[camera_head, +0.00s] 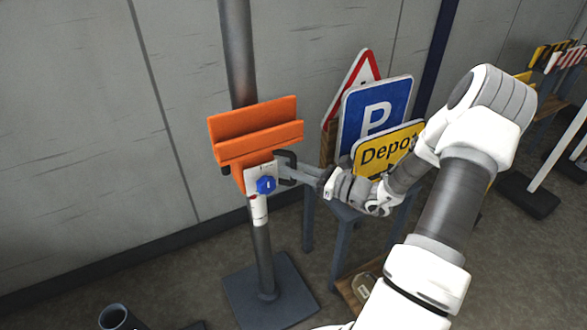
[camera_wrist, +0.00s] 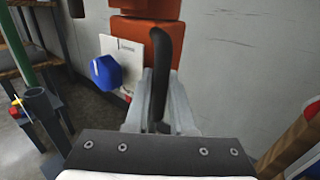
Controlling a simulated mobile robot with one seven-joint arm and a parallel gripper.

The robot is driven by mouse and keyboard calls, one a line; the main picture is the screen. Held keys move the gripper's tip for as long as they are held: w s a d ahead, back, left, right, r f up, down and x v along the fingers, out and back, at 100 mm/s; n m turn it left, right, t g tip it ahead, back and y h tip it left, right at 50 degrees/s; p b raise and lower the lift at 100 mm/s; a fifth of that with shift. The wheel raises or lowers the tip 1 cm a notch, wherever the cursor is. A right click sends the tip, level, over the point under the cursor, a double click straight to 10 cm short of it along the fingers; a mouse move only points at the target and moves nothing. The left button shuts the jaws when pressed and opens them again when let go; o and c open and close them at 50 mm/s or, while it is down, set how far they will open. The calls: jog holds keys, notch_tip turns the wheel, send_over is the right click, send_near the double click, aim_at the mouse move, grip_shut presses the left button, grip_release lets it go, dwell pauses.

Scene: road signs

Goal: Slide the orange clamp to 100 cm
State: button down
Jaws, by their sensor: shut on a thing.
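The orange clamp (camera_head: 256,130) sits around the upright grey pole (camera_head: 237,50), above a white section of the pole (camera_head: 258,210). A white plate with a blue knob (camera_head: 266,185) is on the clamp's front; the knob also shows in the wrist view (camera_wrist: 105,72). A black handle (camera_head: 287,160) sticks out on the clamp's right side. My gripper (camera_head: 290,172) reaches in from the right and is shut on this handle, which stands between the fingers in the wrist view (camera_wrist: 162,70). The scale figures are too small to read.
The pole stands on a flat dark base (camera_head: 270,292). Close on the right, a blue-grey table (camera_head: 343,212) carries a yellow Depot sign (camera_head: 388,150), a blue P sign (camera_head: 375,115) and a red-edged triangle sign (camera_head: 362,72). A grey wall (camera_head: 80,110) is behind. A dark tube (camera_head: 113,317) stands lower left.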

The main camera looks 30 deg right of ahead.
aim_at(302, 139)
notch_tip(302, 139, up, 11)
jog(key=p, duration=0.9)
jog(key=shift+w+f, duration=0.1)
jog(key=shift+f, duration=0.2)
jog(key=c, duration=0.8)
grip_release()
jog(key=shift+f, duration=0.15)
jog(key=shift+o, duration=0.2)
jog(key=p+v, duration=0.1)
jog(key=v, duration=1.6)
jog(key=shift+s+p, duration=0.25)
jog(key=shift+p, duration=0.15)
